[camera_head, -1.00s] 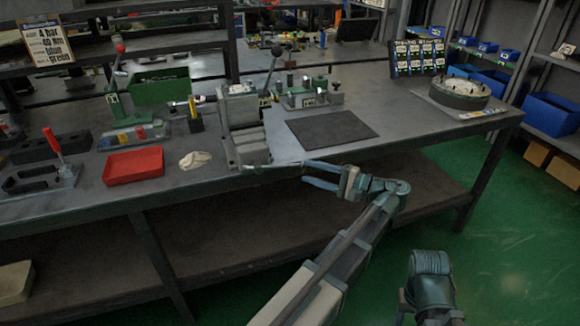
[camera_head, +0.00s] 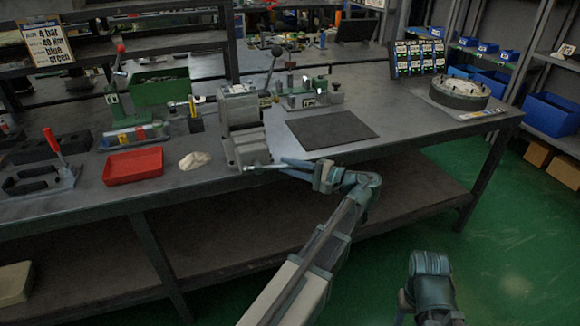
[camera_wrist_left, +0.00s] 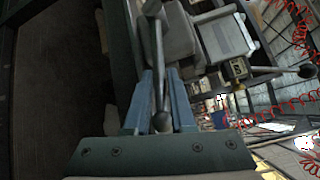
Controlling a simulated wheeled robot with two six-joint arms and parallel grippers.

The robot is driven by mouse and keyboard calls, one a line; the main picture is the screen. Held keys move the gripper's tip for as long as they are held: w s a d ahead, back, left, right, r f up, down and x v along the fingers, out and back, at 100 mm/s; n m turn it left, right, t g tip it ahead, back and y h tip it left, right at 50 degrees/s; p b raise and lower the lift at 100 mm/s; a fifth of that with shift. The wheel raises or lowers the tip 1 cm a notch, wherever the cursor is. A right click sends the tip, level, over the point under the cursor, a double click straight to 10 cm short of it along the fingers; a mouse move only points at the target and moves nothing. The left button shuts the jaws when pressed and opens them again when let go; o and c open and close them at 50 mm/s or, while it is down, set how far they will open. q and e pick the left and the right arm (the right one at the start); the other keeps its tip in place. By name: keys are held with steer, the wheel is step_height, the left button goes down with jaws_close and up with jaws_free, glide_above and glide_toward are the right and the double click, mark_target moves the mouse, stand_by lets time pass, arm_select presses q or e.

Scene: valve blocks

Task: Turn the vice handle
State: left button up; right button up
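The grey vice (camera_head: 243,125) stands at the front edge of the workbench. Its thin metal handle (camera_head: 262,167) sticks out low at the front. My left gripper (camera_head: 284,166) reaches it from the right. In the left wrist view the handle (camera_wrist_left: 158,55) runs lengthwise between the two blue fingers of the left gripper (camera_wrist_left: 160,78). Its ball end (camera_wrist_left: 161,122) lies deep between them, near the palm. The fingers stand apart, with a narrow gap beside the bar. My right arm shows at the lower right of the head view; its gripper is out of view.
A dark mat (camera_head: 332,130) lies right of the vice. A red tray (camera_head: 133,166) and a pale cloth (camera_head: 194,160) lie to its left. A lever press (camera_head: 270,70) stands behind it. The bench's front edge (camera_head: 400,147) runs close to my left arm.

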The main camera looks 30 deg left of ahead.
arm_select(q)
jaws_close()
stand_by(1.1)
